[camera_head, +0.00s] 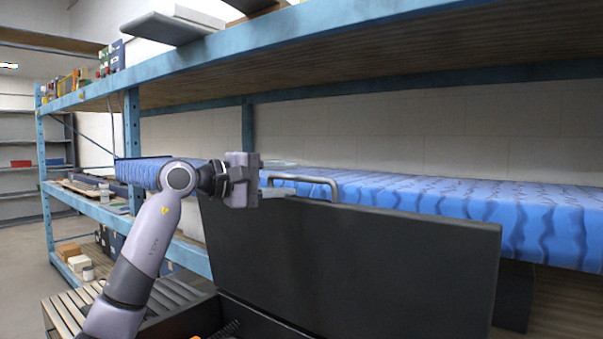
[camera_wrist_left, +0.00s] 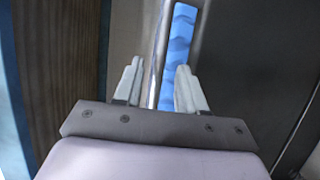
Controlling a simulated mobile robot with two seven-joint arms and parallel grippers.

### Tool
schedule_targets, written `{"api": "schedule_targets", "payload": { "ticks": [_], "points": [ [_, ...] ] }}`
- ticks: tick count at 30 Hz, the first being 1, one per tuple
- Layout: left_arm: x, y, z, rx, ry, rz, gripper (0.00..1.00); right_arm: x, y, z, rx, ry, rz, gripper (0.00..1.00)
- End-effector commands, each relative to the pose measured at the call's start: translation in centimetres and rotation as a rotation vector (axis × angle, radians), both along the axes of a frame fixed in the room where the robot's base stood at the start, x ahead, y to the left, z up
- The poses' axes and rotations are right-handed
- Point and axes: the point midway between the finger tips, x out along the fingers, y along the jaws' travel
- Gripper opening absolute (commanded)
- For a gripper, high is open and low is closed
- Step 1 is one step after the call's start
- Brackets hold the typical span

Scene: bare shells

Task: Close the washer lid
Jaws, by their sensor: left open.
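The dark grey lid (camera_head: 360,262) stands raised, tilted up from a dark box-like body (camera_head: 270,322) whose open inside shows at the bottom of the head view. A curved metal handle (camera_head: 318,181) sits at the lid's upper edge. My left gripper (camera_head: 248,180) is open and empty, near the lid's upper left corner, left of the handle. In the left wrist view, the two pale fingertips (camera_wrist_left: 158,82) are apart. A shiny metal bar (camera_wrist_left: 157,55) lines up with the gap between them; I cannot tell how far beyond it is. My right gripper is not in view.
A blue-framed shelf (camera_head: 340,38) runs above and behind the lid. A blue wavy-patterned surface (camera_head: 450,197) lies behind it. Small boxes (camera_head: 78,262) sit on the lower left shelf. A slatted surface (camera_head: 65,312) is at lower left, beside my left arm.

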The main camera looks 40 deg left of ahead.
Motion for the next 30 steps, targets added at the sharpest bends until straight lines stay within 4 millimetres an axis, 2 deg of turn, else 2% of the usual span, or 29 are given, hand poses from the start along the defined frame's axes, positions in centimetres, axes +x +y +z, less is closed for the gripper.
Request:
{"api": "schedule_targets", "payload": {
  "ticks": [3, 9, 19, 21, 23, 30],
  "points": [
    [1.7, -0.6, 0.3, -0.004, -0.001, -0.004, 0.40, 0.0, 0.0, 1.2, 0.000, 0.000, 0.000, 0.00],
    [3.4, -1.1, -0.1, -0.003, 0.000, -0.002, 0.40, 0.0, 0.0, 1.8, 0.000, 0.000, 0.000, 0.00],
    [3.7, -1.1, -0.2, -0.001, -0.001, -0.002, 0.40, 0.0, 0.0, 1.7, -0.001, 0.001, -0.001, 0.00],
    [3.7, -1.1, -0.2, -0.002, 0.000, -0.002, 0.17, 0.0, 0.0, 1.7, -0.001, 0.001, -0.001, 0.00],
    [3.7, -1.1, -0.2, -0.002, 0.000, -0.002, 0.00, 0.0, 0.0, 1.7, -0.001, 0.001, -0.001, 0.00],
    [3.7, -1.1, -0.3, -0.002, -0.003, -0.002, 0.00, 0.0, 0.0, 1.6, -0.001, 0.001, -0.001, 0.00]
  ]
}}
